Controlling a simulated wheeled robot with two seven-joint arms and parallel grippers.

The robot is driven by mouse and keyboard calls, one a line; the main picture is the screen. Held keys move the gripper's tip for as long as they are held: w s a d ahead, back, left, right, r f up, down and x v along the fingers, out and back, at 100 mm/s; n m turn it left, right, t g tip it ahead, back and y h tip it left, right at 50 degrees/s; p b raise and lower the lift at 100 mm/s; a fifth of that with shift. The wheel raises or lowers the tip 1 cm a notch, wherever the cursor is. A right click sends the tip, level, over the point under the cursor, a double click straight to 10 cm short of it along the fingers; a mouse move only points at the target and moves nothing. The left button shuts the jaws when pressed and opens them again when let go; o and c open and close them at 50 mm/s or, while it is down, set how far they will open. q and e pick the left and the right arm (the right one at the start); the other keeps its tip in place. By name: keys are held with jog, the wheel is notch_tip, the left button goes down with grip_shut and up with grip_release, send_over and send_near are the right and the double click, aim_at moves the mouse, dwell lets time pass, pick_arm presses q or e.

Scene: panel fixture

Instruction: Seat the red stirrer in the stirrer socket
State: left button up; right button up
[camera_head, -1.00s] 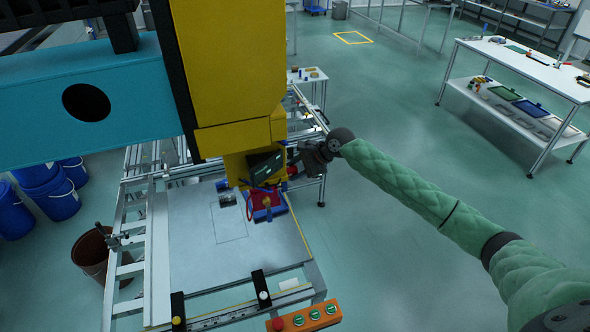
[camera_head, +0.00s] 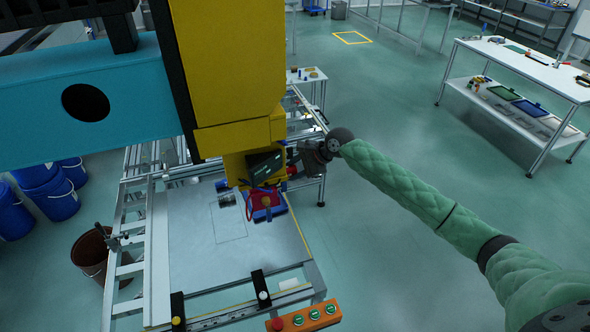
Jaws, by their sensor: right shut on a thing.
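My right gripper (camera_head: 297,160) is at the right side of the yellow machine head, above the right edge of the metal work table (camera_head: 185,255). Its fingers are small and partly hidden by the machine. A small red piece, which looks like part of the red stirrer (camera_head: 292,171), shows at the jaws, and the gripper is shut on it. Most of the stirrer's shape is hidden. I cannot make out the stirrer socket. My left gripper is not in view.
The yellow machine head (camera_head: 228,75) on a blue beam (camera_head: 80,100) blocks the upper left. A red and blue part (camera_head: 266,205) sits below it. An orange button box (camera_head: 303,318) is at the table's front.

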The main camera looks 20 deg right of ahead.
jog(key=shift+s+a, duration=0.1)
jog(key=shift+a, duration=1)
dwell(0.6)
jog(key=shift+d, duration=0.25)
jog(key=shift+d, duration=0.85)
dwell(0.9)
jog(key=shift+a, duration=0.95)
dwell(0.8)
jog(key=shift+a, duration=0.15)
dwell(0.3)
jog(key=shift+d, duration=0.25)
jog(key=shift+d, duration=0.85)
dwell(1.0)
